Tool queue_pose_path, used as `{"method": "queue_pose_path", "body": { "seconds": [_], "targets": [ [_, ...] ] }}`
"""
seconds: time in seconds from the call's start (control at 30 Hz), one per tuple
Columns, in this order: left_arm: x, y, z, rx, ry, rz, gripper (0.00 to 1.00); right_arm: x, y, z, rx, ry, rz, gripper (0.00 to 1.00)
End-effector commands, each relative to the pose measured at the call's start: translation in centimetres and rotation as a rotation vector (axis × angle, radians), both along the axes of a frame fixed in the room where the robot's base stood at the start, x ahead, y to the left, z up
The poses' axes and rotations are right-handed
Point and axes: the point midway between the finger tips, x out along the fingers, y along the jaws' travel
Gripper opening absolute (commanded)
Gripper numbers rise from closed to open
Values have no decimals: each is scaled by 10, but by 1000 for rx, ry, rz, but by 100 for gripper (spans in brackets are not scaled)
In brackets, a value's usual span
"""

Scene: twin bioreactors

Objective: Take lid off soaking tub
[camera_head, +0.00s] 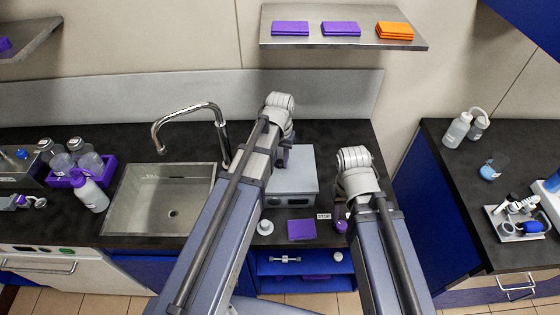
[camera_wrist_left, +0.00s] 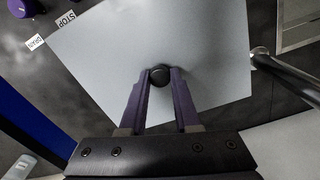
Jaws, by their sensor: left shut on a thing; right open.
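The soaking tub (camera_head: 292,200) is a grey metal box on the dark counter, right of the sink. Its flat light-grey lid (camera_wrist_left: 205,50) fills much of the left wrist view and has a small dark round knob (camera_wrist_left: 160,73). My left gripper (camera_wrist_left: 160,78) is shut on this knob, with a purple finger on each side. In the head view the left gripper (camera_head: 284,157) is partly hidden by its arm over the box. I cannot tell whether the lid rests on the tub or is slightly raised. My right gripper (camera_head: 341,215) is open beside the tub's right side, mostly hidden by its arm.
The sink (camera_head: 160,200) with its curved tap (camera_head: 190,108) lies left of the tub. In front are a purple block (camera_head: 301,230), a small white round item (camera_head: 265,227) and a STOP label (camera_head: 323,216). A shelf (camera_head: 340,42) hangs above. Purple rack (camera_head: 107,172) stands left.

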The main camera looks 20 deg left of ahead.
Motion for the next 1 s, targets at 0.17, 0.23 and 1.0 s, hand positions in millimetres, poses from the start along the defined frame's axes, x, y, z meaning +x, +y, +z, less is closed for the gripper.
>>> {"method": "queue_pose_path", "body": {
  "seconds": [0.17,0.23,1.0],
  "targets": [
    [0,0,18,0,0,0,0,0,0,18,0,0,1,50],
    [0,0,26,0,0,0,0,0,0,27,0,0,1,50],
    [0,0,96,0,0,0,0,0,0,96,2,-1,-11,50]
  ]
}}
